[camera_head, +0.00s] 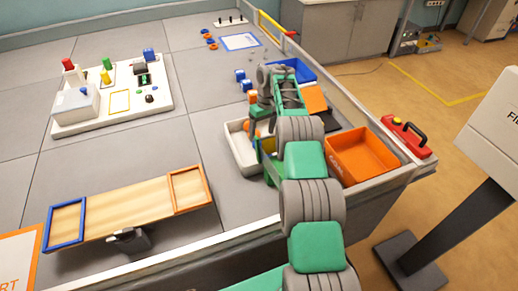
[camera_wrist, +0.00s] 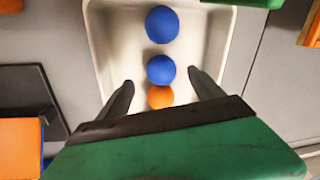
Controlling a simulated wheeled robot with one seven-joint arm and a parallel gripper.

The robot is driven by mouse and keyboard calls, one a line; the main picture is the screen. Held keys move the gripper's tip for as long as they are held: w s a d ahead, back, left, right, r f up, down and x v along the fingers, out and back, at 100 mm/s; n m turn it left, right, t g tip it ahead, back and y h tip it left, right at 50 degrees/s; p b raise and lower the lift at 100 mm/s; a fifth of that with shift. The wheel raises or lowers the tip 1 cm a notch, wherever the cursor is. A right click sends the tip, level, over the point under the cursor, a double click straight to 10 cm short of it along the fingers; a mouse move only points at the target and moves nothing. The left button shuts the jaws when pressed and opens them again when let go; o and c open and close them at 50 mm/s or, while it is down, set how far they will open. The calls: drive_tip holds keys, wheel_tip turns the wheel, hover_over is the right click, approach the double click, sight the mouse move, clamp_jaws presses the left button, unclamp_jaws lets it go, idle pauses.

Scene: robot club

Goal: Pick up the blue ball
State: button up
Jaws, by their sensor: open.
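A white tray (camera_wrist: 104,48) holds two blue balls and an orange ball in a line in the wrist view. One blue ball (camera_wrist: 162,24) is farther from my gripper. The other blue ball (camera_wrist: 160,70) lies in the middle, close to the orange ball (camera_wrist: 160,97). My gripper (camera_wrist: 160,80) is open over the tray, its fingertips apart on either side of the middle blue ball. I cannot tell the height left between fingers and balls. In the head view the tray (camera_head: 236,159) stands on the table, and my arm hides much of it and the blue balls.
An orange bin (camera_head: 362,158) and a red toolbox (camera_head: 405,138) stand right of my arm. A blue bin (camera_head: 302,70) is behind it. A white board with blocks (camera_head: 120,112) and a wooden tilting board (camera_head: 130,207) stand left.

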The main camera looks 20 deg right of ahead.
drive_tip(key=f, duration=0.3)
drive_tip(key=a+f, duration=0.1)
drive_tip(key=f, duration=0.1)
drive_tip(key=shift+f, duration=0.2)
drive_tip(key=shift+c, duration=0.3)
drive_tip(key=c, duration=1.4)
